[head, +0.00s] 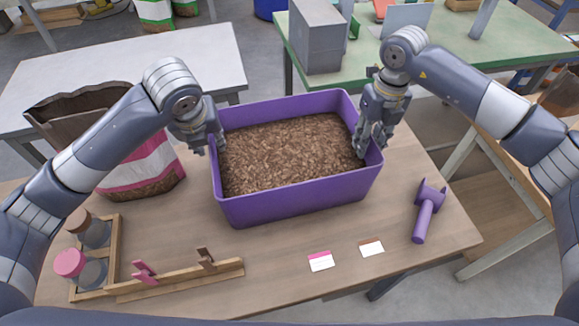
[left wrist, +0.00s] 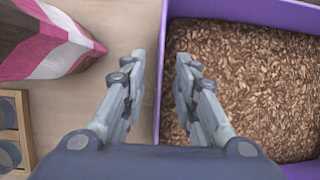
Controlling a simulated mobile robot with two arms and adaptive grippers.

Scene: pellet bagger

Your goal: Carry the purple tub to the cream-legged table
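The purple tub (head: 296,208), full of brown wood pellets (head: 285,150), stands on the wooden table in front of me. My left gripper (head: 208,143) is at its left wall. In the left wrist view, the open fingers (left wrist: 158,88) straddle the tub's wall (left wrist: 162,60), with gaps on both sides. My right gripper (head: 373,148) is at the right wall, its fingers apart, one inside the tub and one outside.
A pink-and-white bag (head: 145,170) stands left of the tub. A jar rack (head: 115,250), a wooden rail with clips (head: 180,280), two cards (head: 320,262) and a purple scoop-like tool (head: 427,210) lie nearer. A grey-topped table (head: 200,60) and green table (head: 450,50) are behind.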

